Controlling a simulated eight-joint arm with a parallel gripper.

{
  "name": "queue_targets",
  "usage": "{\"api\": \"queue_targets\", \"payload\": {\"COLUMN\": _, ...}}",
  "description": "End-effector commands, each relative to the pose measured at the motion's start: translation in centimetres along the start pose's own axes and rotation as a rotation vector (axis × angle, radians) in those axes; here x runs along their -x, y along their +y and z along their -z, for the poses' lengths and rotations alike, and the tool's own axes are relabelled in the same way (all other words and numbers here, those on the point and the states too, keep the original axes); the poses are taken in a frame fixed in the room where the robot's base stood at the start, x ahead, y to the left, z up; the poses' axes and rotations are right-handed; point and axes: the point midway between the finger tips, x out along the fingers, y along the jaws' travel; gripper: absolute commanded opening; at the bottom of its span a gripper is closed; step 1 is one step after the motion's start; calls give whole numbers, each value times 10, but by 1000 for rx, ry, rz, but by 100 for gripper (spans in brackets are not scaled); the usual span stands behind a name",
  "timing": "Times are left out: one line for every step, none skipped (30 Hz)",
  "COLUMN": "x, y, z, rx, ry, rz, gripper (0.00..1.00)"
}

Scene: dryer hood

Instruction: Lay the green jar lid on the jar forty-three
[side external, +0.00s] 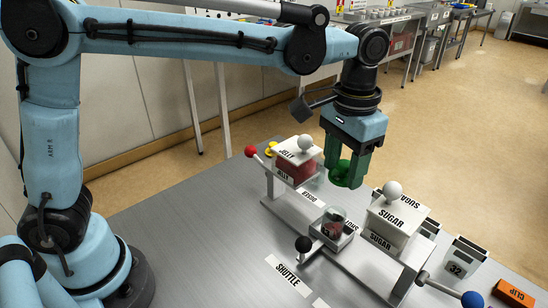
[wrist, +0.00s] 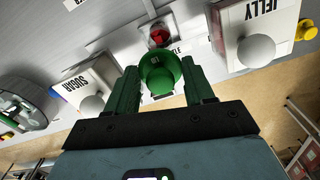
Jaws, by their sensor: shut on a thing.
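My gripper (side external: 346,168) has green fingers and is shut on the green jar lid (wrist: 158,72), which has a round knob. In the side view the lid is mostly hidden between the fingers, held in the air above the work between the two white boxes. A glass jar with red contents (side external: 333,224) stands below, in a small grey carriage. Its number label is too small to read surely. In the wrist view the red jar (wrist: 159,36) shows just beyond the lid, apart from it. I see no lid on this jar.
A white JELLY box (side external: 297,163) with a red-knobbed lever stands left of the jar; a white SUGAR box (side external: 394,222) with a blue-knobbed lever stands right. A black knob (side external: 303,244) is in front. A jar holder marked 32 (side external: 458,268) and an orange clip (side external: 513,293) lie further right.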

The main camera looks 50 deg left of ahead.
Motion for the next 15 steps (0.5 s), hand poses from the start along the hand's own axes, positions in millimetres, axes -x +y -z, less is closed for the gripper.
{"api": "queue_targets", "payload": {"x": -9, "y": 0, "z": 0, "rx": 0, "ry": 0, "rz": 0, "gripper": 25}}
{"api": "queue_targets", "payload": {"x": -14, "y": 0, "z": 0, "rx": 0, "ry": 0, "rz": 0, "gripper": 25}}
{"api": "queue_targets", "payload": {"x": -19, "y": 0, "z": 0, "rx": 0, "ry": 0, "rz": 0, "gripper": 25}}
{"api": "queue_targets", "payload": {"x": -22, "y": 0, "z": 0, "rx": 0, "ry": 0, "rz": 0, "gripper": 25}}
{"api": "queue_targets", "payload": {"x": -24, "y": 0, "z": 0, "rx": 0, "ry": 0, "rz": 0, "gripper": 25}}
{"api": "queue_targets", "payload": {"x": -27, "y": 0, "z": 0, "rx": 0, "ry": 0, "rz": 0, "gripper": 25}}
{"api": "queue_targets", "payload": {"x": -29, "y": 0, "z": 0, "rx": 0, "ry": 0, "rz": 0, "gripper": 25}}
{"api": "queue_targets", "payload": {"x": -30, "y": 0, "z": 0, "rx": 0, "ry": 0, "rz": 0, "gripper": 25}}
{"api": "queue_targets", "payload": {"x": -32, "y": 0, "z": 0, "rx": 0, "ry": 0, "rz": 0, "gripper": 25}}
{"api": "queue_targets", "payload": {"x": -34, "y": 0, "z": 0, "rx": 0, "ry": 0, "rz": 0, "gripper": 25}}
{"api": "queue_targets", "payload": {"x": -35, "y": 0, "z": 0, "rx": 0, "ry": 0, "rz": 0, "gripper": 25}}
{"api": "queue_targets", "payload": {"x": -38, "y": 0, "z": 0, "rx": 0, "ry": 0, "rz": 0, "gripper": 25}}
{"api": "queue_targets", "payload": {"x": -40, "y": 0, "z": 0, "rx": 0, "ry": 0, "rz": 0, "gripper": 25}}
{"api": "queue_targets", "payload": {"x": -42, "y": 0, "z": 0, "rx": 0, "ry": 0, "rz": 0, "gripper": 25}}
{"api": "queue_targets", "payload": {"x": -45, "y": 0, "z": 0, "rx": 0, "ry": 0, "rz": 0, "gripper": 25}}
